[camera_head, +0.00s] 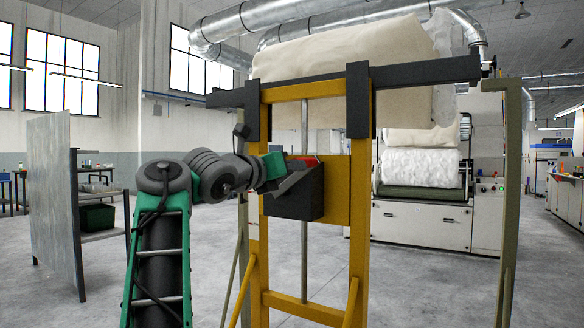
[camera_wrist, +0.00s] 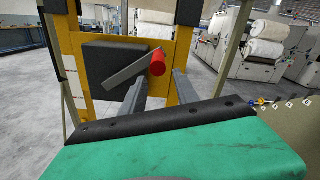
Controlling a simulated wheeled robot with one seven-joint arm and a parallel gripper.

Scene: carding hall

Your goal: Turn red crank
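The red crank handle (camera_wrist: 157,63) is a short red cylinder at the end of a flat grey crank arm (camera_wrist: 132,69). The crank arm slants up to the right across a dark box (camera_wrist: 106,62) on a yellow frame. My gripper (camera_wrist: 161,76) is open, with its two grey fingers apart and pointing at the frame. The handle appears between and just beyond the fingertips; I cannot tell whether they touch it. In the head view, a bit of the red handle (camera_head: 308,159) shows above the dark box (camera_head: 298,200), and my arm reaches it from the left, its fingers mostly hidden.
The yellow frame (camera_head: 357,220) carries a dark crossbar (camera_head: 425,70) with a large cream roll (camera_head: 345,55) behind it. A carding machine (camera_head: 425,222) stands behind right. Floor between is clear.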

